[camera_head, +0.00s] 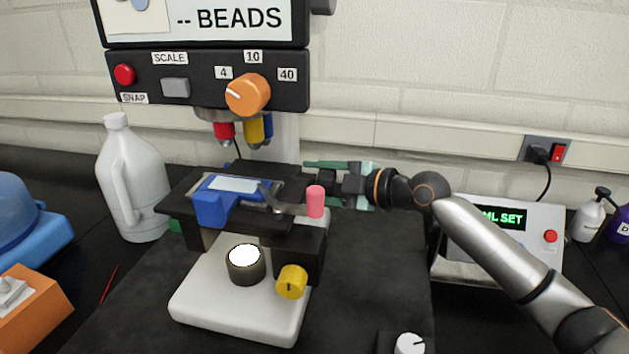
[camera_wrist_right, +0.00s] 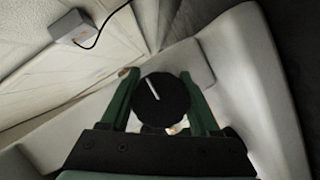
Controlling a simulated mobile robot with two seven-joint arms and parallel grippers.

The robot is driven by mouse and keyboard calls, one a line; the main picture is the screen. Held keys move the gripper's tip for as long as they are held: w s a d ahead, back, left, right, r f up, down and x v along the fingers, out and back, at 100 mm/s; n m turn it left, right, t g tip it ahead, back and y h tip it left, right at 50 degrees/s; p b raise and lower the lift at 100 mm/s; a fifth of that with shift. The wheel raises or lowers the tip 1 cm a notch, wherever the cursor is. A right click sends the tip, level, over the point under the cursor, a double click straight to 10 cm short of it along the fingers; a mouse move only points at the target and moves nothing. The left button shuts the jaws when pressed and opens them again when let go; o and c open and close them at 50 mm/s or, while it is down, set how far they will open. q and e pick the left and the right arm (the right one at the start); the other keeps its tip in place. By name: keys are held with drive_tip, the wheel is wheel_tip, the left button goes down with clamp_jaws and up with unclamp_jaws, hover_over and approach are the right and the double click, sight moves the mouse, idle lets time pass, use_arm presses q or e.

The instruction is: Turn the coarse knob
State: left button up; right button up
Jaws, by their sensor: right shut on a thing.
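My right gripper (camera_head: 322,182) reaches in from the right, behind the pink-tipped lever of the microscope stage (camera_head: 185,205). In the right wrist view its green fingers (camera_wrist_right: 161,95) are shut on a round black knob (camera_wrist_right: 163,105), one finger on each side. The knob has a white line that leans up and to the left. I take this black knob as the coarse knob; no label shows on it. In the head view the knob is hidden. A yellow knob (camera_head: 291,282) with a dark mark sits lower on the microscope's front, apart from the gripper. My left gripper is not in view.
The microscope's white base (camera_head: 240,318) stands on a dark mat. An orange dial (camera_head: 248,94) sits on the panel above. A white jug (camera_head: 133,180) stands left, and a device with a green display (camera_head: 505,219) stands right, behind my right arm.

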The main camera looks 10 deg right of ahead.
drive_tip(key=m+g+p, duration=0.1)
drive_tip(key=m, duration=0.1)
drive_tip(key=shift+m+g, duration=0.4)
drive_tip(key=shift+s+f+m+g+y+p, duration=0.1)
drive_tip(key=shift+m+g+y+p, duration=0.05)
drive_tip(key=shift+m+g+p, duration=0.4)
drive_tip(key=shift+s+f+m+g+y+p, duration=0.15)
drive_tip(key=shift+m+g+p, duration=0.15)
drive_tip(key=shift+m, duration=0.45)
drive_tip(key=shift+r, duration=0.1)
drive_tip(key=o, duration=1.3)
drive_tip(key=shift+o, duration=0.2)
drive_tip(key=b+v, duration=0.2)
drive_tip(key=v, duration=1)
drive_tip(key=shift+d+r, duration=0.15)
drive_tip(key=shift+d, duration=0.05)
